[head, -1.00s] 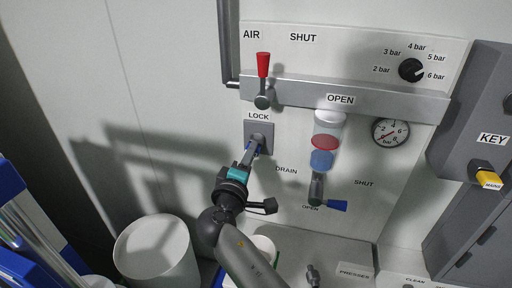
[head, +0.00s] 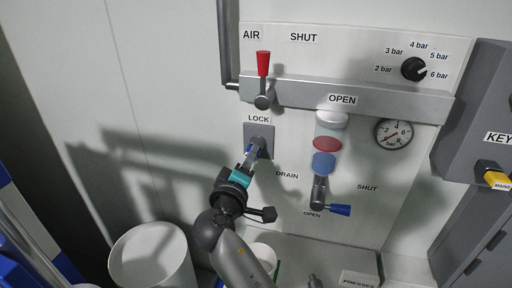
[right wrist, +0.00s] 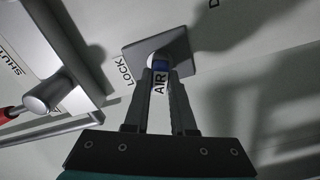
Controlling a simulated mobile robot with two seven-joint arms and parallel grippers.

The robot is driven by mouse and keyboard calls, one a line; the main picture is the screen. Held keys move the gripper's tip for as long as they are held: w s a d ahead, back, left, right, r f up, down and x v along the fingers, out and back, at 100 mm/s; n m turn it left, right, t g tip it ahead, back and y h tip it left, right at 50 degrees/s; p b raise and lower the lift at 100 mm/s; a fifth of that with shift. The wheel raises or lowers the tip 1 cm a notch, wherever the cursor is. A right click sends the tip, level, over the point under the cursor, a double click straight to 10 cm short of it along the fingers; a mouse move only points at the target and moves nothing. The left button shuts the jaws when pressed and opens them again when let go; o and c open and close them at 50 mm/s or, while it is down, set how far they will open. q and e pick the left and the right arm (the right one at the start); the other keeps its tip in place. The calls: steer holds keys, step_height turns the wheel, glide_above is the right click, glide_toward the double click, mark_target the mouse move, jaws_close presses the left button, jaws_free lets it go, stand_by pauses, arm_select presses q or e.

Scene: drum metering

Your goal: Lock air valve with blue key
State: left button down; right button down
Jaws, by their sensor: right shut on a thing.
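The air valve has a red lever (head: 263,64) standing upright, under the AIR label and left of the SHUT label. Below it, a grey square lock plate (head: 260,134) sits under the LOCK label. My right gripper (head: 256,149) is shut on the blue key (right wrist: 161,66), whose tag reads AIR in the right wrist view. The key is at the round middle of the lock plate (right wrist: 176,47), end-on to it. The fingers hide much of the key, so I cannot tell how deep it sits or how it is turned. My left gripper is out of view.
A metal rail (head: 345,99) crosses the panel above the lock. A drain valve with a blue handle (head: 340,210), a gauge (head: 394,133) and a yellow MAINS key (head: 496,179) are to the right. A white bin (head: 150,257) stands below left.

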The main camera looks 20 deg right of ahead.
steer(key=m+b, duration=0.4)
steer(key=b, duration=0.1)
steer(key=shift+a, duration=0.15)
stand_by(0.5)
steer(key=shift+s+r+m, duration=0.1)
steer(key=shift+r+m, duration=0.05)
steer(key=shift+m, duration=0.15)
